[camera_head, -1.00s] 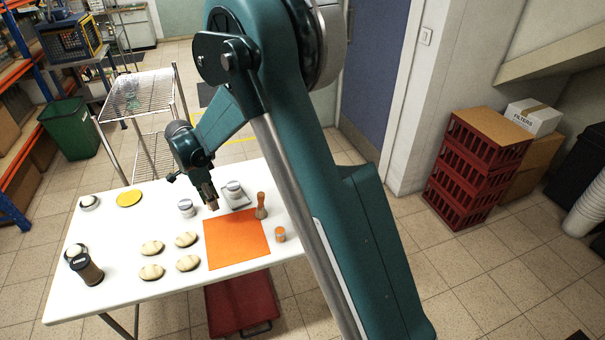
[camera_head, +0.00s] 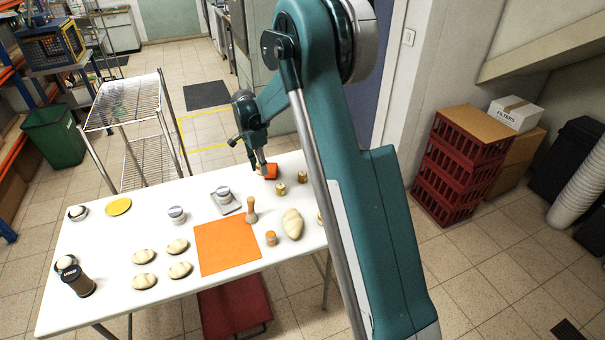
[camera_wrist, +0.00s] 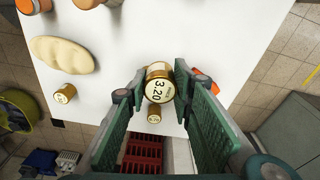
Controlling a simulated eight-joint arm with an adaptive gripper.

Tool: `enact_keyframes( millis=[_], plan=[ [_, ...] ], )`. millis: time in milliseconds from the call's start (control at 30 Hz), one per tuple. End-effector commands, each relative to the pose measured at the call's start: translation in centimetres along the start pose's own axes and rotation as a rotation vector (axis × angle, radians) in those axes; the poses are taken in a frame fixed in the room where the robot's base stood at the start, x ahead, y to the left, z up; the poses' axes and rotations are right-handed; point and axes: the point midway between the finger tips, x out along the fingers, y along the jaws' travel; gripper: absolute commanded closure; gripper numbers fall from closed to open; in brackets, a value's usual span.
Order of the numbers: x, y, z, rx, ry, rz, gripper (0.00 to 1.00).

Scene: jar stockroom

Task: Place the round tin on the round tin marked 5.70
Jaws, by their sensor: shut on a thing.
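A round gold tin with a white lid marked 3.20 (camera_wrist: 158,90) is between the two green fingers of my gripper (camera_wrist: 158,88), which is shut on it. In the head view my gripper (camera_head: 261,164) is over the back right of the white table, and the held tin is hard to make out. Small gold round tins stand on the table: one at the back right (camera_head: 303,176), one nearer (camera_head: 281,189) and one by the loaf (camera_head: 319,218), partly behind my arm. The wrist view shows two small tins (camera_wrist: 155,113) (camera_wrist: 64,93); their marks are too small to read.
An orange object (camera_head: 270,171) lies close to my gripper. An orange mat (camera_head: 225,247) lies in front. The table's back edge is close.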

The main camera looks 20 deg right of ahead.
Motion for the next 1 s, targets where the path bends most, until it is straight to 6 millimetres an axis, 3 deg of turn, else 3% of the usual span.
enact_keyframes(
  millis=[33,300,500,700,1000],
  plan=[
    [0.0,-0.1,-2.0,0.005,0.000,0.000,0.88],
    [0.2,0.2,-10.9,0.007,0.002,-0.001,0.88],
    [0.3,0.8,-16.1,0.006,0.003,-0.001,0.88],
    [0.5,1.2,-18.9,0.005,0.004,0.000,0.88],
    [0.5,1.3,-19.4,0.003,0.004,-0.001,0.88]
  ],
)
